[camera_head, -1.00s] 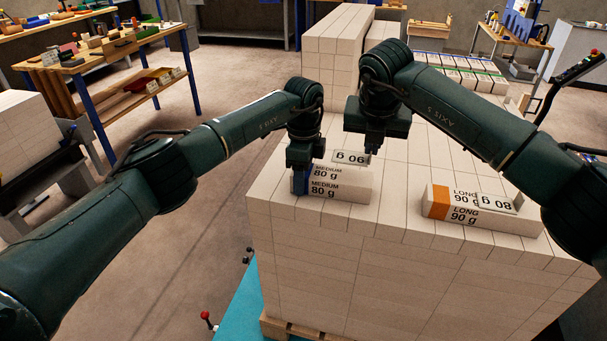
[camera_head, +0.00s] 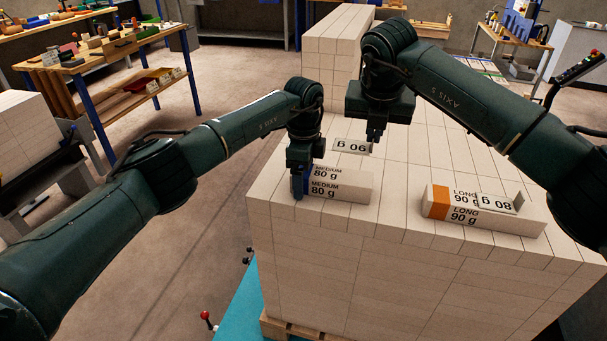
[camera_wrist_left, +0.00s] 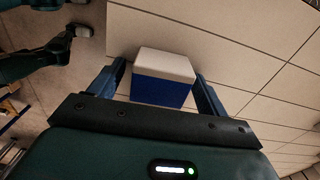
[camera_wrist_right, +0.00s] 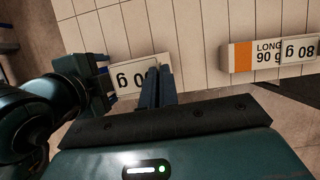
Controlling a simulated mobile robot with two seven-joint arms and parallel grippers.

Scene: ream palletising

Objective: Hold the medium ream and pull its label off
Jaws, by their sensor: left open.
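The medium ream (camera_head: 345,188) is white with a blue end and "MEDIUM 80 g" print; it lies on top of the pallet stack. My left gripper (camera_head: 299,184) is open around its blue end, which the left wrist view shows between the fingers (camera_wrist_left: 160,85) with gaps at both sides. A white label (camera_head: 352,146), reading "90 g" upside down, is above the ream's far edge. My right gripper (camera_head: 373,139) is shut on this label's right end and holds it up; the label also shows at the fingertips in the right wrist view (camera_wrist_right: 130,78).
A long ream (camera_head: 490,220) with an orange end lies to the right on the same stack (camera_head: 420,160), carrying an "80 g" label (camera_head: 500,202). A taller ream stack (camera_head: 335,40) stands behind. The stack top between the two reams is clear.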

